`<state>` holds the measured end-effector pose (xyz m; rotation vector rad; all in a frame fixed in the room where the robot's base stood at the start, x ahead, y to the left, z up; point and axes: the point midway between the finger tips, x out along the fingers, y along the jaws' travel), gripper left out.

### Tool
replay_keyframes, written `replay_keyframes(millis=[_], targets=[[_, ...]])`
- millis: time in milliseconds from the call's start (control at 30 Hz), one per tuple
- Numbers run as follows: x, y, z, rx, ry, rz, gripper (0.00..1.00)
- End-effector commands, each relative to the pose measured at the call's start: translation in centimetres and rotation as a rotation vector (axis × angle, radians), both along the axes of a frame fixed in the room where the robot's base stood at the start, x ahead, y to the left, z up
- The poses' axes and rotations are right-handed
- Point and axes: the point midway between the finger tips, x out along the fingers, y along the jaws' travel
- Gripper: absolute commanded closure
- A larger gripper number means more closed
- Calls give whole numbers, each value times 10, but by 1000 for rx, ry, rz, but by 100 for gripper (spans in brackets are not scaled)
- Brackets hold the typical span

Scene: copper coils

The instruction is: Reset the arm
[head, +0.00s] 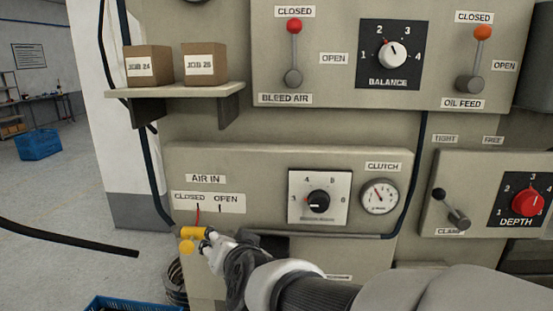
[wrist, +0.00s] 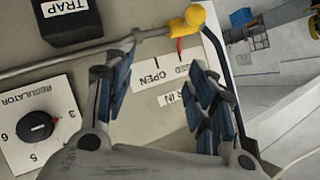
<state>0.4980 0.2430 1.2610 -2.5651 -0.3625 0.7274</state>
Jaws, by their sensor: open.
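My gripper (head: 207,245) is at the end of my arm, low in front of the panel's AIR IN section. In the wrist view its two fingers (wrist: 165,85) stand apart with nothing between them. A yellow valve (head: 193,232) sits on a grey pipe under the AIR IN label, close by the fingertips in the head view. In the wrist view the yellow valve (wrist: 188,20) lies beyond the fingertips. Its red pointer (head: 197,217) stands near the CLOSED tick. Whether the fingers touch the valve is unclear.
A regulator knob (wrist: 35,126), a clutch gauge (head: 380,196) and a clamp lever (head: 452,210) are on the panels. Above are the bleed air lever (head: 294,50) and a shelf (head: 175,91) with two boxes. A blue crate (head: 135,304) stands below. The floor at left is largely open.

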Motion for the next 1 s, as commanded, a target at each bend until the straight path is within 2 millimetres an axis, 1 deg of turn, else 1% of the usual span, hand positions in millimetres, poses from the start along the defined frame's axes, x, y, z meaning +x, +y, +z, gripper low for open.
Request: replay_keyframes(millis=[33, 67, 100, 167, 200, 267, 300, 400, 433, 500, 600, 633, 733, 1000], targets=[[-18, -31, 4, -43, 35, 21, 49], [-31, -45, 1, -76, 65, 38, 49], [-49, -66, -3, -123, 105, 57, 49], [-80, -98, -12, -196, 172, 77, 49], [-101, -119, -20, -244, 221, 83, 49], [-133, -148, -31, -313, 292, 85, 49], [-152, -166, -39, -354, 338, 80, 49], [-197, -202, -54, -438, 444, 61, 49], [-209, -211, -58, -457, 471, 55, 49], [-231, -227, -66, -492, 527, 41, 49], [-250, -240, -72, -522, 576, 27, 49], [-254, -242, -73, -527, 585, 25, 49], [-259, -245, -75, -535, 599, 22, 49], [-258, -244, -74, -534, 599, 24, 49]])
